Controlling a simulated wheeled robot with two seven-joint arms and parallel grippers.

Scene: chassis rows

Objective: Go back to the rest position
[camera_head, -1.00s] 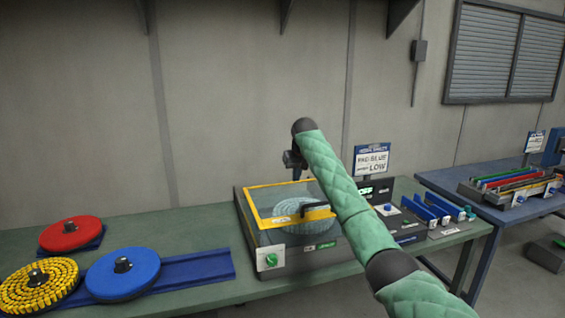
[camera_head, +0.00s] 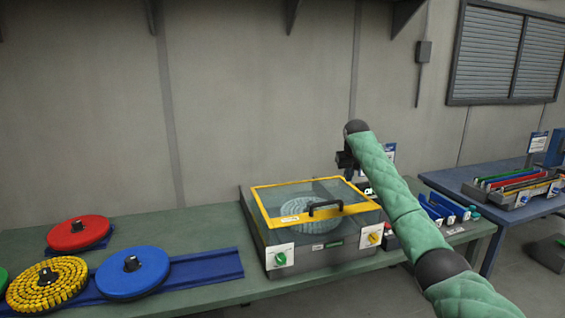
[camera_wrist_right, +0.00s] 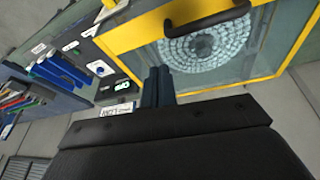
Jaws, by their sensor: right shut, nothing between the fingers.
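My right gripper (camera_head: 345,160) is raised at the end of the green padded right arm, above the back right corner of a lidded machine (camera_head: 310,255). In the right wrist view its dark fingers (camera_wrist_right: 158,86) are together with nothing between them. The machine's clear lid with a yellow frame (camera_head: 270,215) and black handle (camera_head: 325,208) is down. A pale round coil (camera_head: 308,222) shows through it. The handle also appears in the right wrist view (camera_wrist_right: 207,22), apart from the fingers. My left gripper is not in view.
Red (camera_head: 79,233), yellow (camera_head: 47,284) and blue (camera_head: 133,271) discs lie on the left of the green bench (camera_head: 190,225). Blue dividers (camera_head: 440,207) stand right of the machine. A second table (camera_head: 450,185) holds coloured strips (camera_head: 510,180).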

